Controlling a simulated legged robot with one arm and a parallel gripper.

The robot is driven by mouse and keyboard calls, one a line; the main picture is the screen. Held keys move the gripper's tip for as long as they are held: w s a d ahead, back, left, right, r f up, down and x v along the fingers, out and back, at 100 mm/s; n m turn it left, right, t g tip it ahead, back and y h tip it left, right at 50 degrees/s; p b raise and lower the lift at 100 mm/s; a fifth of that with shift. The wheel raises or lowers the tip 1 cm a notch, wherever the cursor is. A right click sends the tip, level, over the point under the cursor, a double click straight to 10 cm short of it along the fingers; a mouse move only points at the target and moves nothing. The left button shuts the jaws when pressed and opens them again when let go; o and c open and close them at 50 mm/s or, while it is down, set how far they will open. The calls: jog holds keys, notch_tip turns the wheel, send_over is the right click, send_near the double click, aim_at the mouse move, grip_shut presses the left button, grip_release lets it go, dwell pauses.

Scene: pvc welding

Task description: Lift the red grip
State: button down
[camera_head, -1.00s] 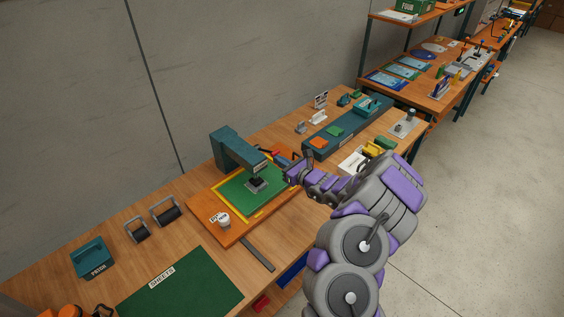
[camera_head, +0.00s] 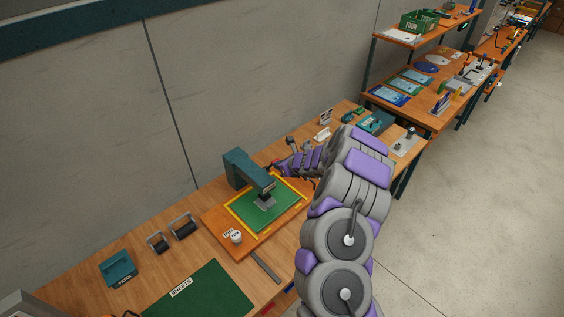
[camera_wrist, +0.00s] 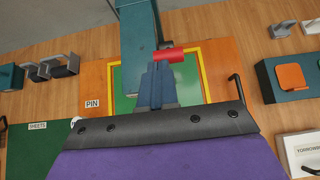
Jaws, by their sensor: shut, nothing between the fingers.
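The red grip (camera_wrist: 170,54) is a short red cylinder beside the teal press arm (camera_wrist: 138,40) in the wrist view. In the head view the teal press (camera_head: 247,172) stands over a green pad (camera_head: 262,212) with a yellow border. My gripper (camera_wrist: 158,66) has its blue-grey fingers together and empty, just short of the red grip. I cannot tell whether the fingertips touch it. In the head view my gripper (camera_head: 276,168) is at the press's right side, and the grip is mostly hidden there.
Two grey brackets (camera_head: 183,227) and a teal box (camera_head: 118,269) stand to the left. A dark green sheet mat (camera_head: 210,290) lies in front. A teal fixture with an orange block (camera_wrist: 291,77) is to the right.

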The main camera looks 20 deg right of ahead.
jog(key=w+r+p, duration=0.1)
jog(key=p, duration=0.1)
jog(key=w+a+g+p, duration=0.1)
jog(key=p, duration=0.2)
jog(key=shift+w+r, duration=0.25)
jog(key=shift+r, duration=0.1)
jog(key=shift+w+a+r+p, duration=0.2)
jog(key=shift+w+r+p, duration=0.05)
jog(key=shift+w+p, duration=0.25)
jog(key=shift+w+a+r+p, duration=0.2)
jog(key=shift+w+p, duration=0.2)
jog(key=shift+p, duration=0.2)
jog(key=shift+w, duration=0.1)
jog(key=shift+s+d+r, duration=0.2)
jog(key=shift+r, duration=0.3)
jog(key=w+r+p+v, duration=0.1)
jog(key=p+v, duration=0.1)
jog(key=v, duration=0.6)
jog(key=shift+s+a+r, duration=0.15)
jog(key=shift+r, duration=0.2)
